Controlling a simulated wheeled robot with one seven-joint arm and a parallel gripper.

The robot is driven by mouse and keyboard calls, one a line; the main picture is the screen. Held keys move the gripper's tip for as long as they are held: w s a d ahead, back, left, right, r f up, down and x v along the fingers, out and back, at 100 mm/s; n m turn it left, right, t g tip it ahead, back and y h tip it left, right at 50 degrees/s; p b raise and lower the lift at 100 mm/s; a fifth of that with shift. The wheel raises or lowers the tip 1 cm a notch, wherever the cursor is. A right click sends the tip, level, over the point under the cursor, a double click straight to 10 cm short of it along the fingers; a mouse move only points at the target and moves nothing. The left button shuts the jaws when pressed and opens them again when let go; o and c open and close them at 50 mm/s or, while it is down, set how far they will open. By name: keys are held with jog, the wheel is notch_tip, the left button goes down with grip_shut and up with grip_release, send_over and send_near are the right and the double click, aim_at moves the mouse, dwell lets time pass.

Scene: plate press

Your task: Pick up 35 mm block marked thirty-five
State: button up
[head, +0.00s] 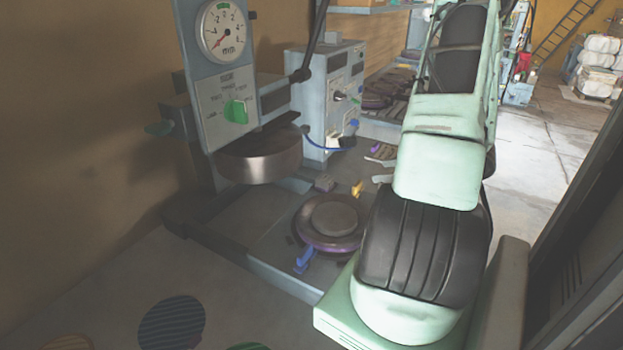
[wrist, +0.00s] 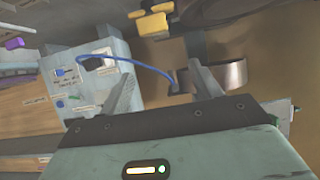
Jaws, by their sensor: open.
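My gripper (wrist: 163,80) is open in the wrist view, with its two grey fingers apart and nothing seen between them. It points past a grey control box and a blue cable. The gripper is not visible in the head view, where my pale green arm fills the right of centre. I cannot make out a block marked thirty-five in either view. A small grey block-like piece (head: 324,183) lies on the press base in the head view, but no marking on it is readable.
The press (head: 217,80) with dial and green knob stands left, its dark metal cylinder (head: 260,160) overhanging the base. A round plate (head: 300,226) with purple rim, a blue clamp (head: 304,259) and a yellow piece (head: 357,189) are on the base. A control box (head: 331,95) stands behind.

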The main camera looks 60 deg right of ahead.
jog(key=p, duration=0.2)
send_near(324, 178)
jog(key=shift+x, duration=1.1)
jog(key=shift+p+x, duration=0.95)
jog(key=shift+x, duration=1.75)
jog(key=shift+d, duration=0.1)
jog(key=c, duration=1.2)
jog(key=shift+o, duration=0.2)
